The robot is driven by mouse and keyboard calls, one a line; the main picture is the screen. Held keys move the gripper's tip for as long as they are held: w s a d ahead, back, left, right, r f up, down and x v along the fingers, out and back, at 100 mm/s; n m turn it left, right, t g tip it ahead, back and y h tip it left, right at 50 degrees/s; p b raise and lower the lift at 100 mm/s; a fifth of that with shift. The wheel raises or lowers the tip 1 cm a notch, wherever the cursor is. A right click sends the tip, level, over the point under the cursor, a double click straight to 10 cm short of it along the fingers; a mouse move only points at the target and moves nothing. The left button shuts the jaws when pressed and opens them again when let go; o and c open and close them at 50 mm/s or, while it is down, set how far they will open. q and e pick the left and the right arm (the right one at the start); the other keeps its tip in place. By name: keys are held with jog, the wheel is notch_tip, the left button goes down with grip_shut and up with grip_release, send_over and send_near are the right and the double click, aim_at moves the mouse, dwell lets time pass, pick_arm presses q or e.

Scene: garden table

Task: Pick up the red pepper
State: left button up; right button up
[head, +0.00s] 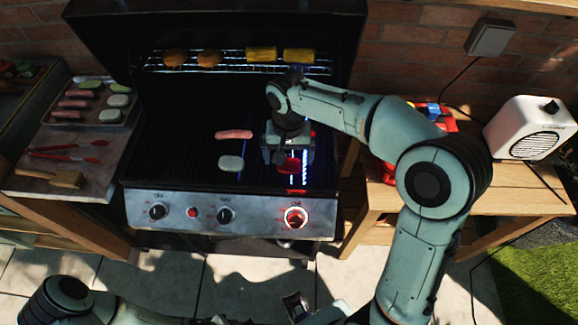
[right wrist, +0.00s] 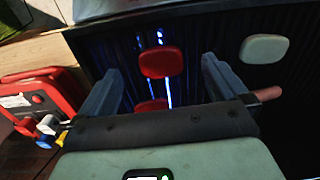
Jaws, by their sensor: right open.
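A red pepper piece (head: 290,166) lies on the dark grill near its front right; it also shows in the right wrist view (right wrist: 162,62). A second red piece (right wrist: 151,106) lies farther back and is partly hidden by my gripper's body. My right gripper (head: 289,158) points down over the grill, open and empty. In the right wrist view its fingers (right wrist: 160,82) stand on either side of the red pieces, with no contact visible. Part of my left gripper (head: 297,306) seems to show at the bottom edge; its jaws are unclear.
A white slice (head: 231,162) and a pink sausage (head: 234,134) lie left of the gripper. Corn (head: 261,54) and patties (head: 175,58) sit on the upper rack. The raised lid stands behind. A tray (head: 128,117) and red tongs (head: 68,150) are left; a white speaker (head: 530,128) is right.

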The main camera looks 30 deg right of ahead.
aim_at(289, 167)
jog(key=shift+w+d+f, duration=0.1)
jog(key=shift+w+f, duration=0.1)
jog(key=shift+f, duration=0.8)
jog(key=shift+w+d+f, duration=0.15)
jog(key=shift+f, duration=0.9)
jog(key=shift+w+d+f, duration=0.1)
jog(key=shift+w+f, duration=0.1)
jog(key=shift+f, duration=0.8)
jog(key=c, duration=1)
